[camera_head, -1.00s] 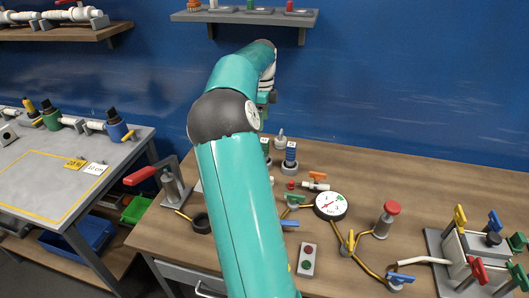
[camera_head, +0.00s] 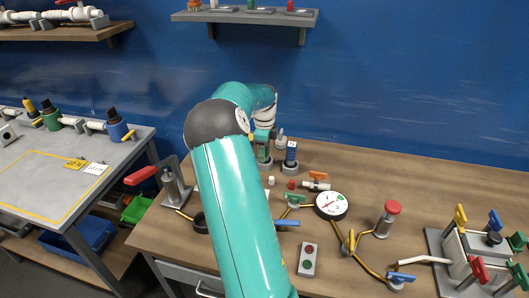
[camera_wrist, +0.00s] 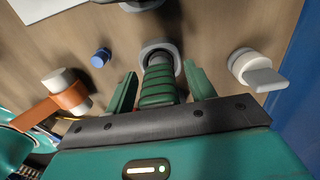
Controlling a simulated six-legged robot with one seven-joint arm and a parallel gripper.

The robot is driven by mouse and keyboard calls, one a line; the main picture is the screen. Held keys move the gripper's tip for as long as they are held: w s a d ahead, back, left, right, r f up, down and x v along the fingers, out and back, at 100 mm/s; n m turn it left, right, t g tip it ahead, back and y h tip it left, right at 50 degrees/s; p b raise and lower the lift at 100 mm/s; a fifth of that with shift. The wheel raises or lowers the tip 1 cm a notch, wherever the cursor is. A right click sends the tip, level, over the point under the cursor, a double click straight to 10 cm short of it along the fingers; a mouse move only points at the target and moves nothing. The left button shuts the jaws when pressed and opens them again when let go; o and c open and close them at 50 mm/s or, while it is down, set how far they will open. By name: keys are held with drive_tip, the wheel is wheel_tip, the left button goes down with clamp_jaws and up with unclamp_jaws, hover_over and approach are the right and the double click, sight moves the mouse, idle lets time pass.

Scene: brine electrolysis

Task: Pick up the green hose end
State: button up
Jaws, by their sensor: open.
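The green hose end (camera_wrist: 160,88) is ribbed and dark green. In the wrist view it stands in a grey ring-shaped holder (camera_wrist: 146,48). My gripper (camera_wrist: 160,74) is open, with one green finger on each side of the hose end. I see gaps between the fingers and the hose, so it is not clamped. In the head view my gripper (camera_head: 263,148) is low over the back of the wooden table and hides most of the green hose end.
A blue-banded hose end (camera_head: 291,152) stands just right of my gripper. A valve with an orange handle (camera_head: 318,175), a round gauge (camera_head: 331,205) and a red-topped post (camera_head: 388,218) are farther right. The blue wall (camera_head: 420,110) is close behind.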

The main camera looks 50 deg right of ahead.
drive_tip(key=c, duration=1.1)
